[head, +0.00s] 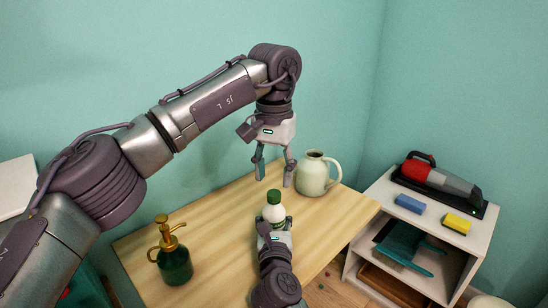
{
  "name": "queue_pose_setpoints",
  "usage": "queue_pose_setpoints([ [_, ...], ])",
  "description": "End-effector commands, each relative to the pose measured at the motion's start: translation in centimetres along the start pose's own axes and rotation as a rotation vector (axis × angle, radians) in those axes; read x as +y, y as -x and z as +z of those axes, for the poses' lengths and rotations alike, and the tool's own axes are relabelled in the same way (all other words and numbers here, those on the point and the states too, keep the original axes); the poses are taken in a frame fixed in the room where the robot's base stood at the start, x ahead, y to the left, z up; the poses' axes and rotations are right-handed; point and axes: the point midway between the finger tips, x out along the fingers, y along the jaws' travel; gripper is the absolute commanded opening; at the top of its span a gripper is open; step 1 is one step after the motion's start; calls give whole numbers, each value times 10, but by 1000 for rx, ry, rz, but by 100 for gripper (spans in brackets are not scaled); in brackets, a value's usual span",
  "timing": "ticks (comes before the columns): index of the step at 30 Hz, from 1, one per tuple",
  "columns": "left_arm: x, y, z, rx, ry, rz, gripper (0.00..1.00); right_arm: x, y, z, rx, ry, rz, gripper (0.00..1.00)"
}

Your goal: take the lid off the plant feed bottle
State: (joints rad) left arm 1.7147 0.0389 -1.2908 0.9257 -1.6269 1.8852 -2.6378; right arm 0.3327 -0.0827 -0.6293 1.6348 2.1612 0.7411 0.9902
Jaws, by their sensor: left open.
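The plant feed bottle (274,213) is white and stands upright near the middle of the wooden table, with a green lid (274,197) on top. My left gripper (274,176) points down with its two fingers spread, open and empty, above and slightly behind the lid. My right gripper (274,233) reaches in from the front, low, with its fingers at the sides of the bottle's lower part. The arm hides part of them, and I cannot tell whether they press on the bottle.
A pale jug (314,175) stands close to the right of my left gripper. A green spray bottle (173,257) stands at the table's left. A white shelf (377,198) on the right holds a handheld vacuum (440,180), a blue sponge (409,204) and a yellow sponge (457,223).

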Motion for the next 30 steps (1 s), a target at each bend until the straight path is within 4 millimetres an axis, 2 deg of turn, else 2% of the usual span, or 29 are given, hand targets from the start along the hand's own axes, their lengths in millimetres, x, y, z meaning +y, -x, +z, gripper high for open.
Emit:
queue_pose_setpoints([
  [3, 0, -19, 1, -3, 0, 1, 50, 0, 0, 0, 0, 0, 0, 0],
  [7, 0, -34, 0, -1, 1, 0, 50, 0, 0, 0, 0, 0, 0, 0],
  [12, 0, -41, 0, 0, 2, -1, 50, 0, 0, 0, 0, 0, 0, 0],
  [19, 0, -42, 0, 0, 2, -1, 50, 0, 0, 0, 0, 0, 0, 0],
  [20, 0, -42, 0, 0, 2, 0, 46, 0, 0, 0, 0, 0, 0, 0],
  [28, 0, -42, 0, 0, 3, -1, 1, 0, 0, 0, 0, 0, 0, 0],
  [30, 0, -42, 0, 0, 3, -1, 0, 0, 0, 0, 0, 0, 0, 0],
])
